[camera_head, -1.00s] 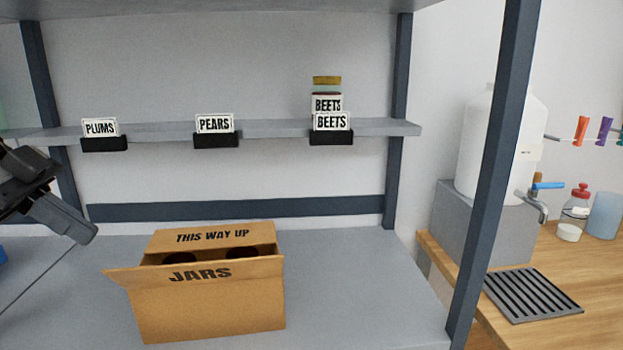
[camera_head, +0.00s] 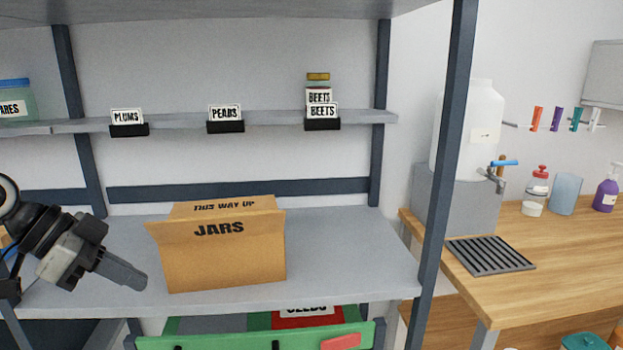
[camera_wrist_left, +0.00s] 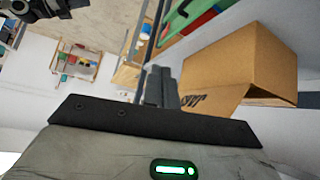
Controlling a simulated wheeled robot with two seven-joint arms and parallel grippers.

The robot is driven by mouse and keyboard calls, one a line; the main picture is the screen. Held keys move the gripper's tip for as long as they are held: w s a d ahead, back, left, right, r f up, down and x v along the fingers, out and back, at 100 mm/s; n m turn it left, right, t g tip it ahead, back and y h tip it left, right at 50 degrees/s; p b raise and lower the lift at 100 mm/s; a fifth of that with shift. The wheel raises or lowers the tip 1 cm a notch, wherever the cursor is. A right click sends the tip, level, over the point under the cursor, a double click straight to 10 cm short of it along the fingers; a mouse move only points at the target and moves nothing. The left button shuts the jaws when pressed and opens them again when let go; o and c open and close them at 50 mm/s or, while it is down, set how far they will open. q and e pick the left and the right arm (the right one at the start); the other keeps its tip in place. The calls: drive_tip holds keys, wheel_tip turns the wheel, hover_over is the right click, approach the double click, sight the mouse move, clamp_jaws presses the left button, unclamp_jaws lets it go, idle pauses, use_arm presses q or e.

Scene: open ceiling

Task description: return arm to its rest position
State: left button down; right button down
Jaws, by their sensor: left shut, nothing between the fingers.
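My left gripper (camera_head: 138,279) comes in from the left in the head view, beside the cardboard box and apart from it. Its fingers are shut with nothing between them. The fingers also show in the left wrist view (camera_wrist_left: 160,86). The cardboard box (camera_head: 225,258), marked JARS, stands upright on the lower grey shelf, its inside hidden from the head view. The box (camera_wrist_left: 248,68) appears tilted in the left wrist view. My right gripper is not clearly seen.
The upper shelf (camera_head: 180,124) holds a beets jar (camera_head: 318,92) behind its label, with plums and pears labels to the left. A shelf post (camera_head: 442,190) stands before the wooden counter (camera_head: 560,240). The lower shelf (camera_head: 345,260) is clear right of the box.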

use_arm(q)
drive_tip(key=s+d+f+n+t+y, duration=0.1)
drive_tip(key=d+f+n+t, duration=0.2)
drive_tip(key=f, duration=0.9)
drive_tip(key=s+d+f+n+y, duration=0.1)
drive_tip(key=d+f+n, duration=0.35)
drive_tip(key=f, duration=0.75)
drive_tip(key=s+d+f+n+t+y, duration=0.1)
drive_tip(key=s+d+f+t, duration=0.1)
drive_tip(key=s, duration=0.5)
drive_tip(key=s+d+f+n+t+y, duration=0.1)
drive_tip(key=s+d+f+t+y, duration=0.1)
drive_tip(key=s+f, duration=0.3)
drive_tip(key=shift+s+d, duration=0.9)
drive_tip(key=shift+s, duration=0.25)
use_arm(e)
drive_tip(key=shift+s+f, duration=0.3)
use_arm(q)
drive_tip(key=shift+s, duration=0.1)
